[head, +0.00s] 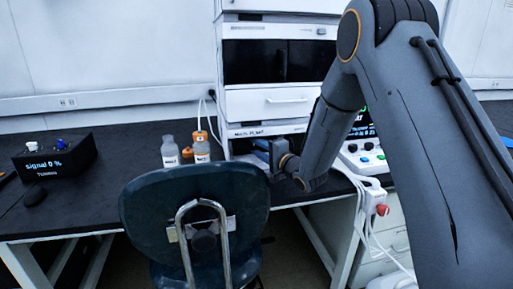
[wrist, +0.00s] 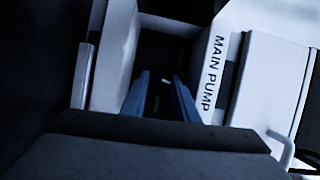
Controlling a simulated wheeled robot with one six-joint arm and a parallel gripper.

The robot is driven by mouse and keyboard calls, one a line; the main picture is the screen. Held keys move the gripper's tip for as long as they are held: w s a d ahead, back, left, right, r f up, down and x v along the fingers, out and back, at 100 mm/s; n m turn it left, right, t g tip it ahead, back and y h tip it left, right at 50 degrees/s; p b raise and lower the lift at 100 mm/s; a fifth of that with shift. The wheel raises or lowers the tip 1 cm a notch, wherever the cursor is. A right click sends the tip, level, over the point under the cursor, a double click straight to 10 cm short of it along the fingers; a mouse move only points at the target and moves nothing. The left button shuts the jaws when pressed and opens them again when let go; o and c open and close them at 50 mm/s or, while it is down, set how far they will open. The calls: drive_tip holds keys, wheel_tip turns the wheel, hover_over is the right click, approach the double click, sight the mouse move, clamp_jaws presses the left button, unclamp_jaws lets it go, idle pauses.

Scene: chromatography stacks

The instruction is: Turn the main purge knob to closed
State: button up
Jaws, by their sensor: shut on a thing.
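My gripper's two blue fingers (wrist: 160,92) reach into a dark recess in the front of the unit labelled MAIN PUMP (wrist: 213,72) in the wrist view. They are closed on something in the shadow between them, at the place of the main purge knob. The knob's shape and pointer are too dark to make out, so I cannot tell its setting. In the head view my arm's wrist is at the lower front of the white instrument stack (head: 285,104), and my arm hides much of that area.
A dark chair (head: 185,205) stands in front of the bench. Two bottles (head: 170,152) and orange items stand left of the stack. A signal display box (head: 60,158) is at the far left. A knobbed panel (head: 365,158) and white cables (head: 368,225) lie close right of my wrist.

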drive_tip(key=shift+r+n+g+h+p, duration=0.2)
drive_tip(key=shift+n+g+h+p, duration=0.1)
drive_tip(key=shift+n+p, duration=0.4)
drive_tip(key=shift+f+n, duration=0.1)
drive_tip(key=shift+n, duration=0.3)
drive_tip(key=o, duration=0.8)
drive_tip(key=shift+v, duration=3.95)
